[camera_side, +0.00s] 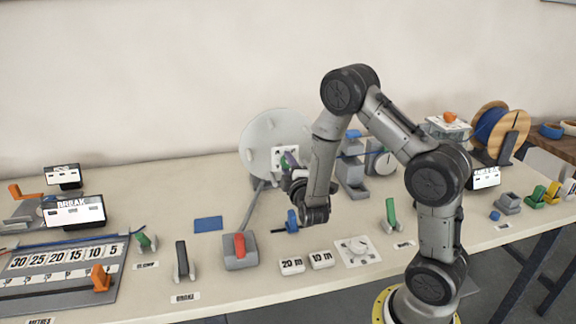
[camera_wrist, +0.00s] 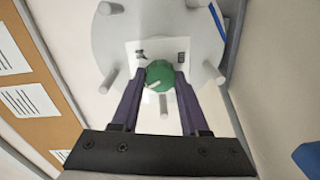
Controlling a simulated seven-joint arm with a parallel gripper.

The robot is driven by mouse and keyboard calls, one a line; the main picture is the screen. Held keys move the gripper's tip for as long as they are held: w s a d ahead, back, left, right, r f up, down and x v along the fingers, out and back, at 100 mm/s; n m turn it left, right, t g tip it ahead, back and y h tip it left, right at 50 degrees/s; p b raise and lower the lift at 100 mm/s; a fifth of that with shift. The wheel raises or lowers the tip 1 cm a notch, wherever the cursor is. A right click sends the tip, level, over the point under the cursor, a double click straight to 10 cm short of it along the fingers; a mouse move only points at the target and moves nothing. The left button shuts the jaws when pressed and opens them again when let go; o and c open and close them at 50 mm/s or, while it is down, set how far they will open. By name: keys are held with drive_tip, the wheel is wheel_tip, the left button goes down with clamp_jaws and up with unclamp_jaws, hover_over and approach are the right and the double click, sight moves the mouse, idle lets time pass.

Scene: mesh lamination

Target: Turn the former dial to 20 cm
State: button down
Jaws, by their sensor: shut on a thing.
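The former is a pale grey disc (camera_side: 262,135) standing upright at the back middle of the table; it also shows in the wrist view (camera_wrist: 115,35) with several pegs sticking out. Its dial is a green knob (camera_wrist: 160,75) with a light pointer line, set on a white plate (camera_wrist: 135,52) with dark markings too small to read. My gripper (camera_wrist: 160,88) is shut on the green knob, one purple finger on each side. In the side view my gripper (camera_side: 288,162) reaches the white plate, and the knob is mostly hidden by the fingers.
A grey box with a red lever (camera_side: 239,245) stands in front of the disc. Two white blocks marked 20 m (camera_side: 291,265) and 10 m (camera_side: 321,260) lie near the front edge. A white dial plate (camera_side: 358,250) is beside them. A blue spool (camera_side: 490,125) stands at right.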

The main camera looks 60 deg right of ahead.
drive_tip(key=shift+n, duration=1.6)
drive_tip(key=shift+c, duration=2.1)
unclamp_jaws()
drive_tip(key=v, duration=1.3)
drive_tip(key=shift+s+a, duration=0.3)
drive_tip(key=shift+f, duration=0.1)
